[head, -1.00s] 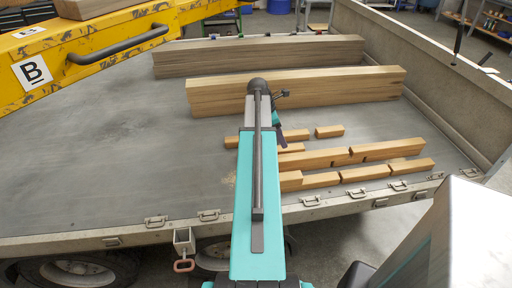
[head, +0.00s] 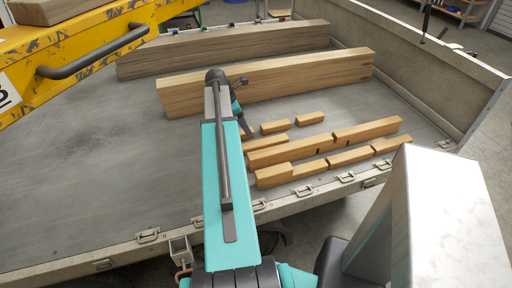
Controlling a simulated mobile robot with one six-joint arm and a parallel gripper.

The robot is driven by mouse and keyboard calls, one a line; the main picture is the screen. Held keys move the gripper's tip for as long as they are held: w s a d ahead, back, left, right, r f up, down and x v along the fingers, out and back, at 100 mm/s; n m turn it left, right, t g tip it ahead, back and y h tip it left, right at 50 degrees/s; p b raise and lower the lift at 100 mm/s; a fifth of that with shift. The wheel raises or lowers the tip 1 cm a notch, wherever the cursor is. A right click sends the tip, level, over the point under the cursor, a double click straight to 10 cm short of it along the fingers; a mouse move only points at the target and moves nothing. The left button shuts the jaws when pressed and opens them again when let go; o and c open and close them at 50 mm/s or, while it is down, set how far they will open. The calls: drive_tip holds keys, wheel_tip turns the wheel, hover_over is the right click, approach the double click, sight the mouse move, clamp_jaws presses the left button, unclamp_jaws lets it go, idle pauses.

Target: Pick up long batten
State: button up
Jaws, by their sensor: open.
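The long batten (head: 290,150) appears to be the light wooden length lying on the trailer bed, right of my arm. A dark notch or joint shows along it, and I cannot tell whether it is one piece or two end to end. My gripper (head: 245,130) is mostly hidden behind my teal arm; a teal part and a dark finger show. It is open, above the bed, left of the batten and apart from it in the picture. Its height over the bed is unclear.
Several short blocks (head: 309,118) lie behind the batten, and a row of short pieces (head: 310,167) lies in front. Two thick beams (head: 280,79) lie farther back. A yellow boom (head: 75,62) crosses the upper left. The trailer bed (head: 90,170) is clear at left.

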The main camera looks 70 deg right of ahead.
drive_tip(key=p, duration=0.1)
approach(257, 143)
drive_tip(key=shift+x, duration=2.4)
drive_tip(key=shift+a+f, duration=0.1)
drive_tip(key=shift+p+x, duration=1)
drive_tip(key=shift+x, duration=1.55)
drive_tip(key=c, duration=1.3)
drive_tip(key=shift+r+b, duration=1.05)
drive_tip(key=shift+r, duration=3.95)
